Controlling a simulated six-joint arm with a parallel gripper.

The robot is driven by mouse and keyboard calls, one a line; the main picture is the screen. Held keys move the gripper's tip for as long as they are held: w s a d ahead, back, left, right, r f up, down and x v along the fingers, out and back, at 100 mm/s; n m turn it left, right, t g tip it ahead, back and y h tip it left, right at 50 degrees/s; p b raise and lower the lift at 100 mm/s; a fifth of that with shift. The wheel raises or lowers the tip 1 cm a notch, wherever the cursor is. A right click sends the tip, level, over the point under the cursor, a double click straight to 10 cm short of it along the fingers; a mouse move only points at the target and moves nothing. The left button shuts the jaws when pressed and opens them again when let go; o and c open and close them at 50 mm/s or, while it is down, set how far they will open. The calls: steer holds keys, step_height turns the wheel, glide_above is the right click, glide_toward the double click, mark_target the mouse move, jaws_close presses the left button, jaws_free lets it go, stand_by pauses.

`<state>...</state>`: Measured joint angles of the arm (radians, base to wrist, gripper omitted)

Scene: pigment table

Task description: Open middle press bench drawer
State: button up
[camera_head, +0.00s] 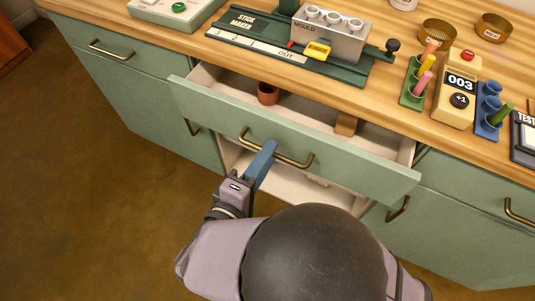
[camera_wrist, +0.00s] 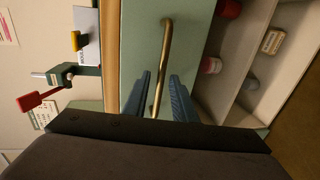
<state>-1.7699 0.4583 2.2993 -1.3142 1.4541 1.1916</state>
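The middle drawer (camera_head: 340,155) of the press bench is pulled out, with its green front standing well forward of the bench and its inside showing. Its brass handle (camera_head: 285,160) also runs down the middle of the wrist view (camera_wrist: 166,45). My gripper (camera_wrist: 161,78) has its two blue fingers apart, one on each side of the handle. A gap shows between the fingers and the bar, so it does not look clamped. In the head view, a blue finger (camera_head: 262,162) is at the left part of the handle; the other finger is hidden.
A reddish cup (camera_head: 268,93) and a wooden block (camera_head: 346,123) are in the drawer. Below it is an open shelf space. On the bench top stand the stick maker (camera_head: 300,62), a grey mould (camera_head: 332,35), a green rack (camera_head: 413,92) and a counter (camera_head: 457,95).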

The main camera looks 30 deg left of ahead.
stand_by(0.3)
steer(key=s+r+p, duration=0.1)
steer(key=s+r, duration=0.2)
steer(key=r, duration=0.4)
steer(key=shift+r+p, duration=0.3)
